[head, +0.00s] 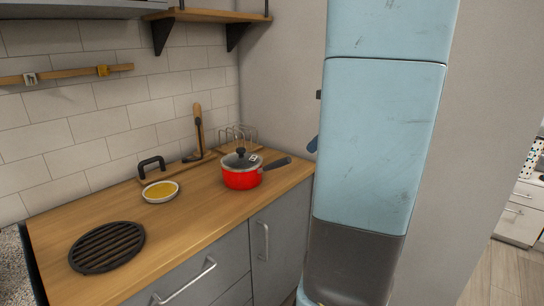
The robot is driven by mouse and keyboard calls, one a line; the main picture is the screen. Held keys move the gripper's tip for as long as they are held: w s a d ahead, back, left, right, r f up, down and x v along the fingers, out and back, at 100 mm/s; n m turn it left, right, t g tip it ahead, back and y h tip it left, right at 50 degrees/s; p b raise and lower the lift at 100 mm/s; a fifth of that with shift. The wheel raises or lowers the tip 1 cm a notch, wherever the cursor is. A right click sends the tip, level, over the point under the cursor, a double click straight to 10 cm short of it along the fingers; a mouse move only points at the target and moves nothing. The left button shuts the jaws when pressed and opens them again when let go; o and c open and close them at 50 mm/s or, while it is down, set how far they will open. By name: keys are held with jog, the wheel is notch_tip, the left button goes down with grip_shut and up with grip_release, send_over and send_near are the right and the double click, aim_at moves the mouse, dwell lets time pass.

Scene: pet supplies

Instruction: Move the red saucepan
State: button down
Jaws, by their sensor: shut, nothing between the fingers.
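The red saucepan (242,178) stands upright on the wooden counter, towards its right end and near the back wall. A dark lid (241,159) with a knob sits on it. Its dark handle (277,163) points to the right and slightly back. Nothing is holding the saucepan. My gripper is not visible in the head view.
The wooden counter (190,207) has bare room in front of the saucepan. A bowl with yellow contents (160,190) stands to its left. A round dark slatted trivet (107,246) lies at the front left. A wire rack (237,136) is behind the saucepan. A shelf (207,15) hangs above.

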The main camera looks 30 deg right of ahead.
jog(key=d+m+t, duration=0.1)
jog(key=d+m, duration=0.2)
jog(key=d, duration=0.2)
jog(key=w+r+x, duration=0.1)
jog(key=x, duration=1.2)
jog(key=shift+w+a+r, duration=0.2)
jog(key=shift+a, duration=0.1)
jog(key=shift+w, duration=0.1)
